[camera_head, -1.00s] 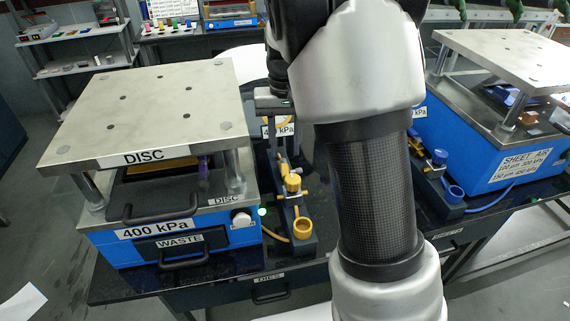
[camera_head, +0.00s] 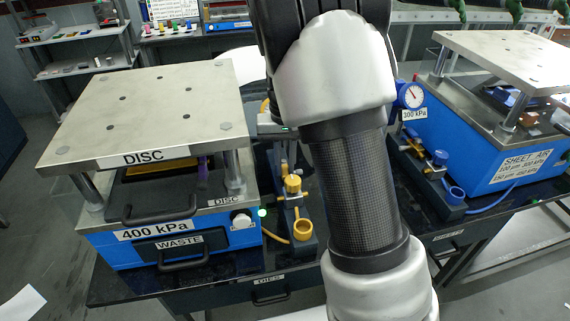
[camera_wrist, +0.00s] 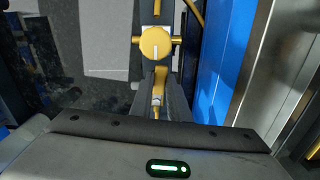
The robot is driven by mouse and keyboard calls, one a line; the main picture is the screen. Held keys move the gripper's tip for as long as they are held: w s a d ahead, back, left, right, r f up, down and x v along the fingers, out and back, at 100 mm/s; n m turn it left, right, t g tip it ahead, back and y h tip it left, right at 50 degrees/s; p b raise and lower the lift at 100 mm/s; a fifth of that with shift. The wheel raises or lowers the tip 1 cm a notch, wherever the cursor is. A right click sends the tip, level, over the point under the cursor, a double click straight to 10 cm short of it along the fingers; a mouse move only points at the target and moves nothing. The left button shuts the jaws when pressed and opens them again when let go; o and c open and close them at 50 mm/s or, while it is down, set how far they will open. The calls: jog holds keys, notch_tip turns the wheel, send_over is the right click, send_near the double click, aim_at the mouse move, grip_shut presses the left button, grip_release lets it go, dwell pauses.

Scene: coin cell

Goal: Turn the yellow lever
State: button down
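A yellow knob (camera_head: 292,184) sits on a dark valve strip beside the left press. In the wrist view the round knob (camera_wrist: 156,43) shows a white mark and short yellow arms at its sides. A slim yellow part (camera_wrist: 158,88), perhaps the lever, lies below it. My gripper (camera_wrist: 160,78) points down over the strip. Its dark fingers appear apart, with the slim yellow part seen in the gap; contact cannot be made out.
The left blue DISC press (camera_head: 140,245) stands close beside the strip. A yellow ring cup (camera_head: 303,229) is at the strip's front end. A second valve strip (camera_head: 440,185), a blue gauge (camera_head: 411,95) and the SHEET AIR press (camera_head: 480,150) stand to the right.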

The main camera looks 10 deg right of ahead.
jog(key=shift+a+r+m+p, duration=0.2)
jog(key=shift+a+m+p, duration=0.1)
jog(key=shift+m+p, duration=0.4)
jog(key=shift+w+a+f+m, duration=0.15)
jog(key=shift+w+a+m, duration=0.1)
jog(key=shift+m, duration=0.55)
jog(key=c, duration=1.7)
grip_release()
notch_tip(320, 180, up, 17)
jog(key=shift+s+r+p, duration=0.1)
jog(key=shift+r+p, duration=0.1)
jog(key=shift+p, duration=0.25)
